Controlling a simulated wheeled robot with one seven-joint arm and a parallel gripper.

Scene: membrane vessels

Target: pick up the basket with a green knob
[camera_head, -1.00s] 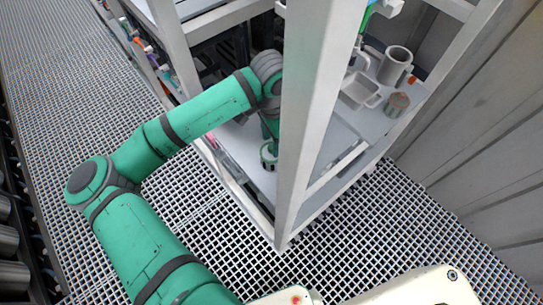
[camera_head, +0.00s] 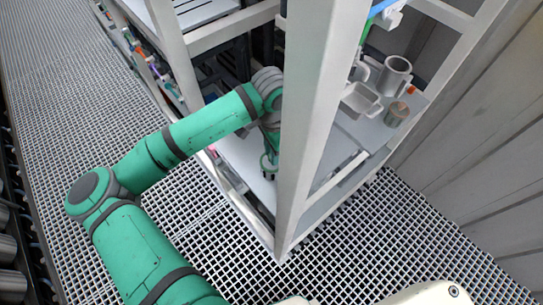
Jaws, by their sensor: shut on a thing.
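A small grey open basket or tray-like vessel (camera_head: 360,101) sits on the shelf just right of the upright post, its left part close to the post's edge. I see no green knob on it. My green arm reaches into the frame from the left, and its wrist bends down behind the post.
The grey post (camera_head: 318,110) stands between my arm and the vessels. A grey mug (camera_head: 394,75) and a short round vessel (camera_head: 396,114) stand right of the basket. A green part (camera_head: 365,31) shows above. Grating floor (camera_head: 400,225) lies in front, clear.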

